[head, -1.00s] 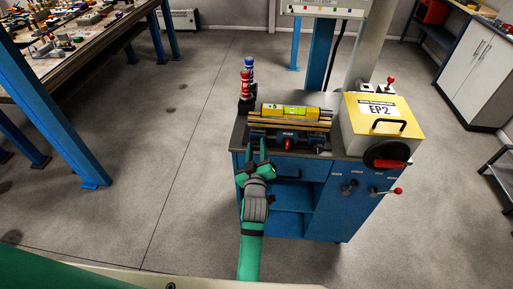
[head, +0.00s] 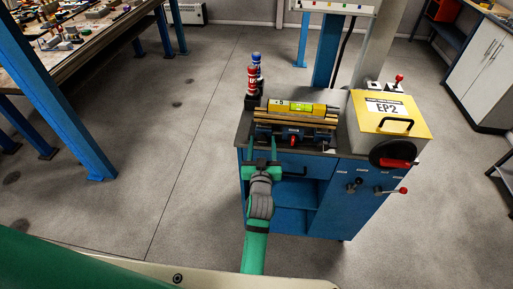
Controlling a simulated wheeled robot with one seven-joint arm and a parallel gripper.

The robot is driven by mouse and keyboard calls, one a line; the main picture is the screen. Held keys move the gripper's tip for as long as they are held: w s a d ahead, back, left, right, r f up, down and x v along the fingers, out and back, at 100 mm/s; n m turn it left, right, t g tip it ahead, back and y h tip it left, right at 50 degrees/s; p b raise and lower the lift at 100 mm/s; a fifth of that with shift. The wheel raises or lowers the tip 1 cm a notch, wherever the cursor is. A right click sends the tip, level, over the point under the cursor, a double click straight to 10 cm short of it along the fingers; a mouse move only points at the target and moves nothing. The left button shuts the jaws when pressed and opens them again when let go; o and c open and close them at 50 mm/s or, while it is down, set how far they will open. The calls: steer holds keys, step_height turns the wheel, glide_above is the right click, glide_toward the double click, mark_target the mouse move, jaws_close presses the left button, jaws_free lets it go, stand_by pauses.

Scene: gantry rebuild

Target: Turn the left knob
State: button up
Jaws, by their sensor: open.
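The blue cabinet (head: 343,222) stands right of centre. A red knob (head: 293,141) sits on the front of the dark vise on top. My gripper (head: 262,147) is open and empty, its two green fingers pointing forward at the left front of the cabinet top. It is well left of the black knob. I cannot tell whether it touches the cabinet edge.
Floor left of the cabinet is clear.

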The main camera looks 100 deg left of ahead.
steer(key=shift+d+m, duration=0.3)
steer(key=d, duration=1)
steer(key=d+r+n, duration=0.1)
steer(key=r+n, duration=0.1)
steer(key=r, duration=0.4)
steer(key=s+d+r+n+t, duration=0.1)
steer(key=d+r+n, duration=0.1)
steer(key=r, duration=0.5)
steer(key=shift+d+n+t, duration=0.15)
steer(key=shift+n+t, duration=0.15)
steer(key=shift+n, duration=0.4)
